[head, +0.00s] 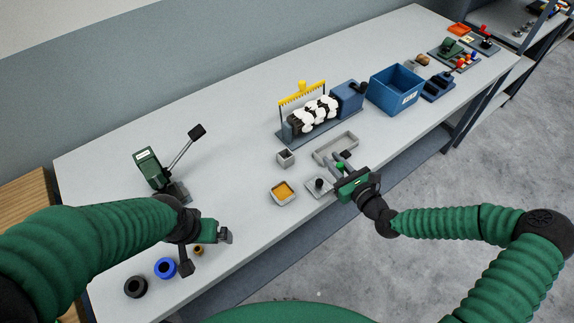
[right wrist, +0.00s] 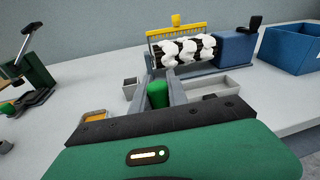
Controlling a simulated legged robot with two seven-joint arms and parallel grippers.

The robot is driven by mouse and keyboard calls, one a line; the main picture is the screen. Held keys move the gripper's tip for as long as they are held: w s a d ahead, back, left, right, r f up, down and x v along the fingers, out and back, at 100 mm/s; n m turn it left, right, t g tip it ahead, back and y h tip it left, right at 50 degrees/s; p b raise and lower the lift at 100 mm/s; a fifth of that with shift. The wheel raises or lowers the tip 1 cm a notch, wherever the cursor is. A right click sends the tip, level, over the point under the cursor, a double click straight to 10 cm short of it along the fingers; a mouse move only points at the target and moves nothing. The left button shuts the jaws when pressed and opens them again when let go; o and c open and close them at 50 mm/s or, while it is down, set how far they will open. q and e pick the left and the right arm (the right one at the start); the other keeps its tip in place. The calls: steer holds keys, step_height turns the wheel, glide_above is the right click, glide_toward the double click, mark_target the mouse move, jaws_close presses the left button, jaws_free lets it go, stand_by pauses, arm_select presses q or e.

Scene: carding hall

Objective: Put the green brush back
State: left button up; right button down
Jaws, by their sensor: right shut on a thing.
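The green brush (head: 341,167) shows as a small green piece at my right gripper (head: 340,161). In the right wrist view the green brush (right wrist: 158,94) is a green cylinder, upright between the two grey fingers. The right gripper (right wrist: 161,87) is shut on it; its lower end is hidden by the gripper. A grey rectangular tray (head: 350,137) lies just beyond the fingers, and a small grey plate with a dark knob (head: 318,185) is beside them. My left gripper (head: 207,252) is at the table's front left, fingers apart, with nothing seen held.
A carding machine (head: 312,113) with a yellow comb stands behind the tray, a blue bin (head: 396,90) to its right. A small grey box (head: 286,158) and an orange-filled dish (head: 283,193) are left of my right gripper. A green lever device (head: 150,168) stands left.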

steer(key=w+a+r+m+t+b, duration=0.1)
steer(key=w+a+r, duration=0.3)
steer(key=w+a, duration=0.3)
steer(key=w+a+r+m+t+b, duration=0.15)
steer(key=w+a+r, duration=0.25)
steer(key=a, duration=0.5)
step_height(320, 180, down, 10)
steer(key=shift+w+d+r+n+g+p, duration=0.15)
steer(key=shift+w+n+g+p, duration=0.1)
steer(key=shift+n+g+p, duration=0.1)
steer(key=c, duration=1.3)
jaws_free()
steer(key=shift+c, duration=0.2)
steer(key=shift+o, duration=0.2)
steer(key=shift+d, duration=0.1)
steer(key=shift+s, duration=0.1)
